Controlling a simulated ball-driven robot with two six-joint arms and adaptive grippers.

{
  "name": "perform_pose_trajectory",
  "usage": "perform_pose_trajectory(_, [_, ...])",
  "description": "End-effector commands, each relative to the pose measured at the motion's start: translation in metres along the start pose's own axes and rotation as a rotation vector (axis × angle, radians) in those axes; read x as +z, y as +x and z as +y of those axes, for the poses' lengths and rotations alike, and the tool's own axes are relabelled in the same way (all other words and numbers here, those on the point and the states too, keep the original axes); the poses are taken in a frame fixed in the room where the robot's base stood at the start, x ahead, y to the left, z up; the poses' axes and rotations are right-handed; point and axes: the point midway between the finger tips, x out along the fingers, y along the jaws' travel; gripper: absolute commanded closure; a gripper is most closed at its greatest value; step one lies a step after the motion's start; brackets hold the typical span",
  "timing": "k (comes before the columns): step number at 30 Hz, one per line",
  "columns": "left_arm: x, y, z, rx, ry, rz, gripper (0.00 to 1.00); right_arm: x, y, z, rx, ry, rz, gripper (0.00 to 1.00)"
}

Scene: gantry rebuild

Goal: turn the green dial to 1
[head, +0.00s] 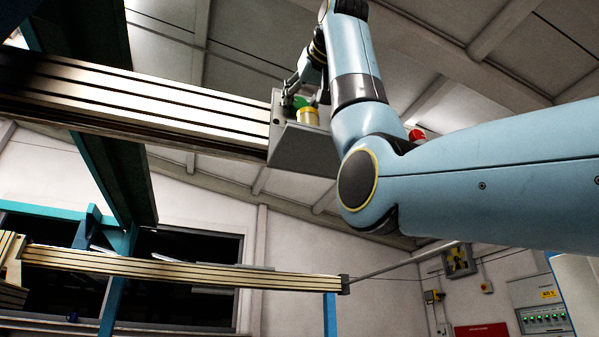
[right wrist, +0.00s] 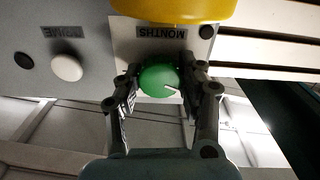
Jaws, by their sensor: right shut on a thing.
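The green dial (right wrist: 157,78) is on a light plate of a grey panel (head: 298,152), by an upside-down label "MONTHS" in the right wrist view. A white mark on the dial points to the lower right of that view. I cannot make out numerals around it. My right gripper (right wrist: 168,84) is shut on the dial, one finger on each side. In the head view the dial (head: 299,102) shows small beside my right gripper (head: 305,98), partly covered. My left gripper is in neither view.
A yellow cylinder (head: 308,116) sticks out close to the dial; it also fills the top of the wrist view (right wrist: 175,8). A white button (right wrist: 67,68) and a black one (right wrist: 23,61) sit on the same panel. A striped beam (head: 150,105) runs left from it.

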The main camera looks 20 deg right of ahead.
Motion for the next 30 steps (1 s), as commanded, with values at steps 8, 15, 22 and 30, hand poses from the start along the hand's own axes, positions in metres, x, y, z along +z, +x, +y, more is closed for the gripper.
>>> perform_pose_trajectory(8, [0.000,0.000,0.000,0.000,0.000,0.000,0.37,-0.002,-0.001,0.000,0.001,0.000,0.004,0.44])
perform_pose_trajectory(15, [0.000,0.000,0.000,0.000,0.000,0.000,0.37,-0.001,0.000,0.000,0.000,0.000,0.002,0.37])
perform_pose_trajectory(22, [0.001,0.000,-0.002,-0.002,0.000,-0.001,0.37,-0.001,-0.013,0.000,0.000,0.001,0.004,0.37])
perform_pose_trajectory(30, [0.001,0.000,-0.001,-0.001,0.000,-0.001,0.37,-0.001,-0.072,0.000,0.000,0.001,0.007,0.37])
